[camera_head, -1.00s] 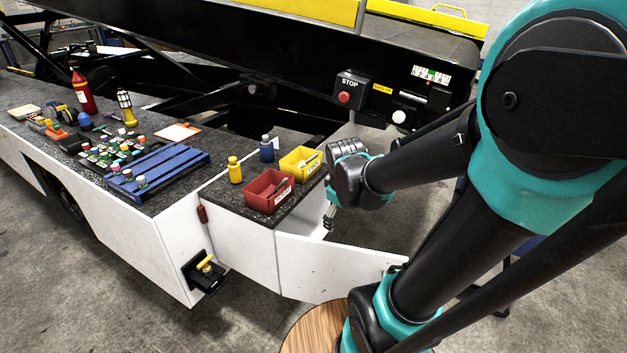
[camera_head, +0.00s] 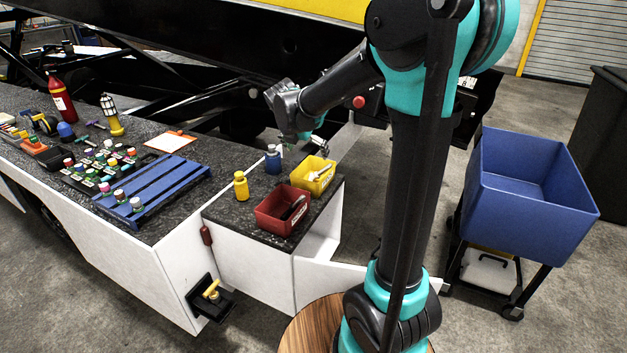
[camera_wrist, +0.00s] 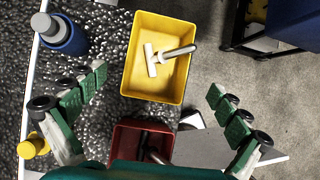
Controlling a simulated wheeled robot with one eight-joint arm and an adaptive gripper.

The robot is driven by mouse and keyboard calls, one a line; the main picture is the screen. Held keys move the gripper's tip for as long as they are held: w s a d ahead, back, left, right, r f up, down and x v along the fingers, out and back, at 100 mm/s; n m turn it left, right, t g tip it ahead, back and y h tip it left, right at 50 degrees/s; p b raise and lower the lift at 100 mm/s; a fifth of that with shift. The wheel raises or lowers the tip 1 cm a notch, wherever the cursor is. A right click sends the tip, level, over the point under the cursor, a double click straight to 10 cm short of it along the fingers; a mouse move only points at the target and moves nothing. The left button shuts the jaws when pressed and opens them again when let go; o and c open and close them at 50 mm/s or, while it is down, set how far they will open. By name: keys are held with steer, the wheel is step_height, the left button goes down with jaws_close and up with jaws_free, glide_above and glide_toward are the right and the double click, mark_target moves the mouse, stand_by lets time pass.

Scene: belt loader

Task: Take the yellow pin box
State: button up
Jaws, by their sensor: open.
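The yellow pin box (camera_head: 312,176) stands on the dark speckled counter near its right end, behind the red box. A pale pin with a crosspiece (camera_wrist: 165,57) lies inside it. In the wrist view the yellow box (camera_wrist: 135,66) sits between and beyond my two green-padded fingers. My gripper (camera_wrist: 160,118) is open and empty, spread wide above the counter. In the head view my wrist is above and behind the yellow box, and the fingers are mostly hidden there. No finger is seen touching the box.
A red box (camera_head: 283,210) stands close to the yellow one. A blue bottle (camera_head: 272,160) and a yellow bottle (camera_head: 241,186) stand to the left. A blue bin (camera_head: 525,195) on a cart is at the right. An open white door (camera_head: 370,278) juts out below the counter.

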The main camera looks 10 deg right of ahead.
mark_target(316, 175)
steer(key=x, duration=0.8)
steer(key=shift+w+f, duration=0.1)
steer(key=shift+f, duration=0.15)
steer(key=shift+s+x, duration=0.2)
steer(key=shift+x, duration=2.6)
steer(key=shift+a+f, duration=0.15)
steer(key=shift+f, duration=0.25)
steer(key=shift+c, duration=0.6)
steer(key=c, duration=0.8)
steer(key=shift+o, duration=0.2)
steer(key=shift+r, duration=0.1)
